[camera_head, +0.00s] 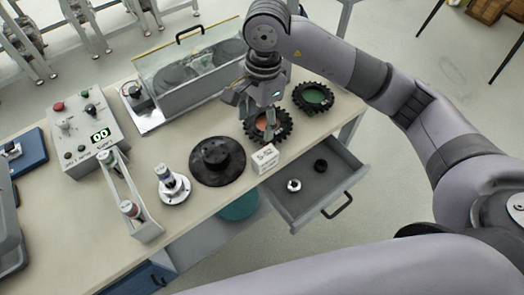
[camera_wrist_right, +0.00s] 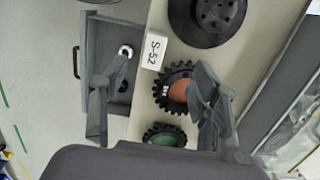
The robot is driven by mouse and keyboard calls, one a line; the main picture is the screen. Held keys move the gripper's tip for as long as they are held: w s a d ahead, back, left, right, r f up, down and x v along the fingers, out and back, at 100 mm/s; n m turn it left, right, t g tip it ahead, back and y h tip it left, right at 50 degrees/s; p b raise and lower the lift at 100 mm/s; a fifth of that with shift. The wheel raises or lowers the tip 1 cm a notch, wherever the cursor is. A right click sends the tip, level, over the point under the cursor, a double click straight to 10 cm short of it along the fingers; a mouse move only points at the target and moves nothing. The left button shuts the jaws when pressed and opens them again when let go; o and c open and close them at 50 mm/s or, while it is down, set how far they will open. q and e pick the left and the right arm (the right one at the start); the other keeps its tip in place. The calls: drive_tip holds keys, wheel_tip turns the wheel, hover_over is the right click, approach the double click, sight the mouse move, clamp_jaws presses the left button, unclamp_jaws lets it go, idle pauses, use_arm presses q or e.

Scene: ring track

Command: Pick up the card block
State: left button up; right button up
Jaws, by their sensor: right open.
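The card block (camera_head: 265,158) is a small white block with dark writing on it. It stands near the front edge of the bench, beside the black disc and above the open drawer. It also shows in the right wrist view, where the white block (camera_wrist_right: 153,50) reads "S-52" and lies between and just beyond the fingertips. My right gripper (camera_head: 257,120) is open and empty, over the toothed black ring with a red centre, behind the block. Its spread fingers (camera_wrist_right: 160,64) frame the block, with no contact visible. My left gripper is not in view.
A black disc with a hub (camera_head: 217,160) stands left of the block. Toothed rings with a red centre (camera_wrist_right: 177,90) and a green centre (camera_head: 313,97) lie nearby. The open drawer (camera_head: 318,205) holds two small round parts. A clear-lidded case (camera_head: 160,112) stands behind.

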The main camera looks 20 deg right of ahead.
sight(265, 154)
drive_tip(key=shift+h, duration=0.5)
drive_tip(key=f+p, duration=0.1)
drive_tip(key=f, duration=0.2)
drive_tip(key=d+f+p, duration=0.1)
drive_tip(key=f, duration=0.3)
drive_tip(key=d+f+p, duration=0.1)
drive_tip(key=f, duration=0.3)
drive_tip(key=shift+w+f+p, duration=0.2)
drive_tip(key=shift+f+p, duration=0.05)
drive_tip(key=shift+p, duration=0.15)
wheel_tip(265, 154, down, 5)
drive_tip(key=p, duration=0.2)
drive_tip(key=shift+p, duration=0.3)
drive_tip(key=shift+f, duration=0.2)
drive_tip(key=shift+c, duration=0.4)
drive_tip(key=c, duration=1.2)
